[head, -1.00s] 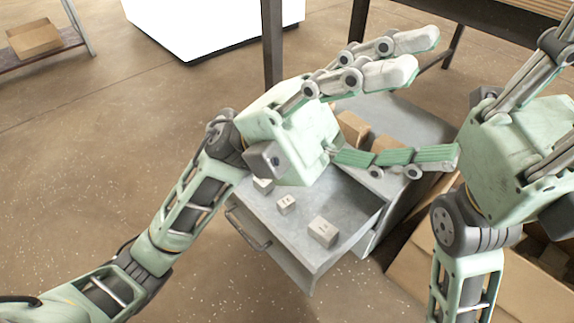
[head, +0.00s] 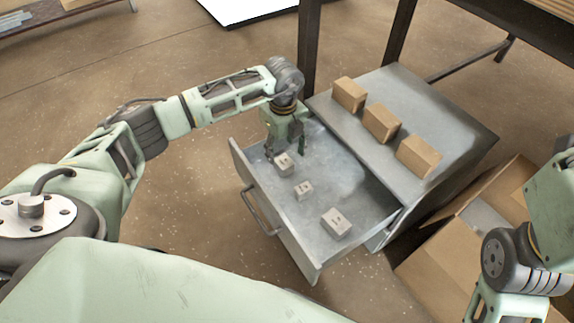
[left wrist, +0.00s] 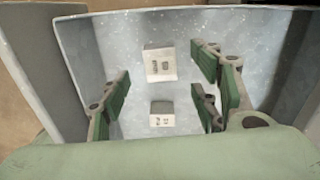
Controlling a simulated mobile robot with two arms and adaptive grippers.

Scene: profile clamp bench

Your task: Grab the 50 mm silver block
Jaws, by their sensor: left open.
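Three small silver-grey blocks with dark markings lie in the open drawer (head: 325,180) in the head view. One is at the far end (head: 284,164), a slightly smaller one in the middle (head: 303,189), and the largest-looking one (head: 335,223) at the near end. The markings are too small to read, so I cannot tell which is 50 mm. My left gripper (head: 286,148) points down, open, over the far end beside the far block. In the left wrist view two blocks, an upper (left wrist: 160,62) and a lower (left wrist: 162,114), show between its spread fingers, untouched.
Three brown blocks (head: 382,123) stand on the grey cabinet top (head: 440,115). The drawer's walls surround the silver blocks. An open cardboard box (head: 440,265) is right of the cabinet, near my right arm (head: 510,265), whose fingers are not visible. Table legs stand behind.

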